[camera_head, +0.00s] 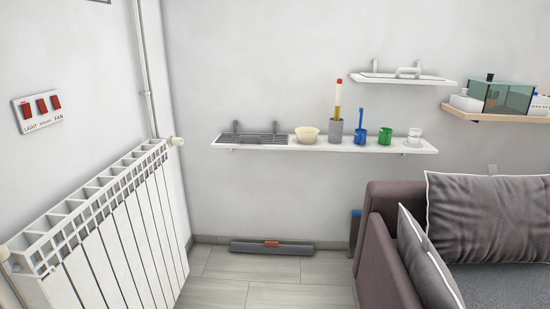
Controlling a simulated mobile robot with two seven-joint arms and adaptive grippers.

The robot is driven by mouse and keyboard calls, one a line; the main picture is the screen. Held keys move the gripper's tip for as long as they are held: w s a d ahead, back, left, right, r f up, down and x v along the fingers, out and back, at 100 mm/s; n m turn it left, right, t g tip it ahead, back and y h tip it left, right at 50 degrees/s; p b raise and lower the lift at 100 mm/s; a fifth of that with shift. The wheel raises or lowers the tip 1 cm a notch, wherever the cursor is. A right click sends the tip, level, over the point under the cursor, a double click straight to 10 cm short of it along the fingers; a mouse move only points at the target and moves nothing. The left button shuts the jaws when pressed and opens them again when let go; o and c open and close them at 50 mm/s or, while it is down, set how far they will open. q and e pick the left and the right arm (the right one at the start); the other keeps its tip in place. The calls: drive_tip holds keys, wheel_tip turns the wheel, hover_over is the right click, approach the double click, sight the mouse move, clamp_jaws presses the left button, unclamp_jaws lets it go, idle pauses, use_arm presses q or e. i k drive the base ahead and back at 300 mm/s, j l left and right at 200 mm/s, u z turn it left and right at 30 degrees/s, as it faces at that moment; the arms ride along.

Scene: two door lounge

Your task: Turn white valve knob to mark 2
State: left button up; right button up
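A white valve knob (177,141) sits at the top far corner of the white radiator (125,235), beside the vertical pipe. It is small in the head view, and no numbers or marks can be read on it. A second cream-white knob-like fitting (4,252) shows at the near left end of the radiator, partly cut off by the picture edge. Neither of my grippers is in view, and nothing touches either knob.
A wall shelf (225,139) holds a rack, a bowl and several cups. A switch panel (38,111) is on the left wall. A sofa (385,250) stands at right. A grey bar (271,247) lies by the back wall. Tiled floor (265,285) between radiator and sofa is clear.

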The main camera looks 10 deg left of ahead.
sight(174, 142)
drive_tip(key=i, duration=1.65)
